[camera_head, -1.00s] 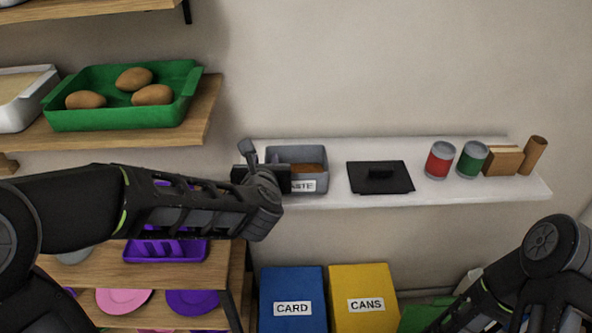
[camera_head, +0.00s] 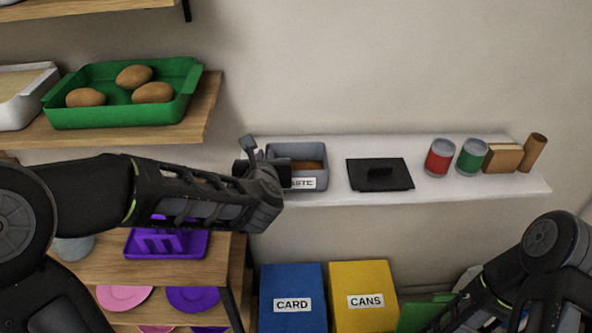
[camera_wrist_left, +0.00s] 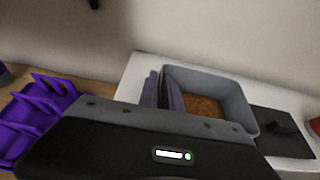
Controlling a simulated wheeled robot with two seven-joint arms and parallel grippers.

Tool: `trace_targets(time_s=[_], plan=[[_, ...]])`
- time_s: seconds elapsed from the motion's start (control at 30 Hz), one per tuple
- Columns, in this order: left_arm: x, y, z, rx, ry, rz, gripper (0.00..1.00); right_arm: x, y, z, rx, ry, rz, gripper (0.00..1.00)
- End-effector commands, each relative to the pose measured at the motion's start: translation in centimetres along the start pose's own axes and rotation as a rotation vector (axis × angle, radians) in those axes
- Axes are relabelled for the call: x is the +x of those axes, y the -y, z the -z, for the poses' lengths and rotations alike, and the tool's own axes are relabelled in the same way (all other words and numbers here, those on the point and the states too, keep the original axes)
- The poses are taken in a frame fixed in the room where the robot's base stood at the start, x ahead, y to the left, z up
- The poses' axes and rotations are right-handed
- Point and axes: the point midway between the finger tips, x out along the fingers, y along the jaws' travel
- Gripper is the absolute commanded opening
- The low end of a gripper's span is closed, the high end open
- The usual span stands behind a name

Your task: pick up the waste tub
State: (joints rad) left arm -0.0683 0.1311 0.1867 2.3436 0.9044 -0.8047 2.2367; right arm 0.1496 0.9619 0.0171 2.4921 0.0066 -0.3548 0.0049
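The waste tub (camera_head: 315,168) is a grey open box with a white label, standing at the left end of the white shelf. It holds brown contents and also shows in the left wrist view (camera_wrist_left: 240,105). My left gripper (camera_wrist_left: 164,92) is at the tub's left side. Its two fingers are close together on either side of the tub's left wall and look shut on it; part of this contact is hidden. In the head view the left gripper (camera_head: 268,170) covers the tub's left front corner. My right arm shows at lower right, but its gripper is out of view.
A black lid-like plate with a handle (camera_head: 380,176) lies right of the tub. A red can (camera_head: 439,158), a green can (camera_head: 472,157), a brown block (camera_head: 502,158) and a tube (camera_head: 534,153) stand further right. Blue (camera_head: 291,280) and yellow (camera_head: 363,280) bins stand below.

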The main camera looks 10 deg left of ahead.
Motion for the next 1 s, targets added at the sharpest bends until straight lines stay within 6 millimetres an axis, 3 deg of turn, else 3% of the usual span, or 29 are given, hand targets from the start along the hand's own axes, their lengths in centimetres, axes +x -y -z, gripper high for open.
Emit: trace_targets(time_s=[0.1,1.0], plan=[[0.00,0.00,-0.01,0.000,0.000,0.000,0.00,0.00,0.00,0.01,0.000,0.000,0.000,0.00],[0.00,-0.01,-0.01,0.000,0.000,0.000,0.00,0.00,0.00,0.01,0.000,0.000,0.000,0.00]])
